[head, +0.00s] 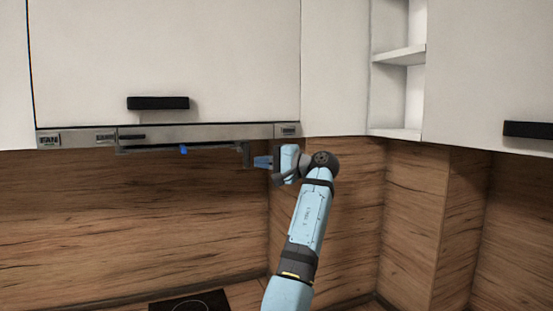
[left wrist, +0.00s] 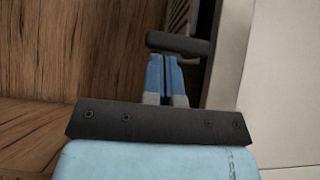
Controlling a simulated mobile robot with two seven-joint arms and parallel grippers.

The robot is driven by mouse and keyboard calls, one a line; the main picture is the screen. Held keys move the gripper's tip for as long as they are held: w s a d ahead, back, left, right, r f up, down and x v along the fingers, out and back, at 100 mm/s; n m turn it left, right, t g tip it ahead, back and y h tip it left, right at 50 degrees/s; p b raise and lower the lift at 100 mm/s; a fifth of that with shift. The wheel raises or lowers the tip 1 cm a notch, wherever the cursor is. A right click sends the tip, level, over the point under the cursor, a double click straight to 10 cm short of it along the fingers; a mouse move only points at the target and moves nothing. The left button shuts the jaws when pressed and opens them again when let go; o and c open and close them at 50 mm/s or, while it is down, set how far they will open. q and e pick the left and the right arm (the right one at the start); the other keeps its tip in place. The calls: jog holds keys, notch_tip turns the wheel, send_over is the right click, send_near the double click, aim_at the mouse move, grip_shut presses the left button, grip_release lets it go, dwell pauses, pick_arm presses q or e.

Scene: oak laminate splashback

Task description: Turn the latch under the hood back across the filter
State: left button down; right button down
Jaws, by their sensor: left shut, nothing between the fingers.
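The slim hood (head: 200,132) runs under the white wall cabinet in the head view. A small blue piece (head: 183,150) shows at its lower edge. A dark bracket-like part (head: 246,152) hangs at the right of its underside. My left gripper (head: 256,162) is shut and empty, its blue fingers pointing left, close to this part. In the left wrist view, the shut fingertips (left wrist: 161,58) are just below a dark rounded bar (left wrist: 178,43), possibly the latch; I cannot tell if they touch. Part of the slotted filter (left wrist: 179,15) shows beyond it. My right gripper is out of view.
The cabinet door with a black handle (head: 158,103) is directly above the hood. Open shelves (head: 400,55) and another cabinet stand to the right. The wooden splashback (head: 120,220) is behind, with a black hob (head: 190,303) below. The space under the hood's left is clear.

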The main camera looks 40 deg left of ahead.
pick_arm(q)
jog(key=shift+s+a, duration=0.1)
jog(key=shift+s, duration=0.05)
jog(key=shift+s+a+f+m+y, duration=0.1)
jog(key=shift+s+f+m+y, duration=0.1)
jog(key=shift+m+y, duration=0.15)
dwell(0.5)
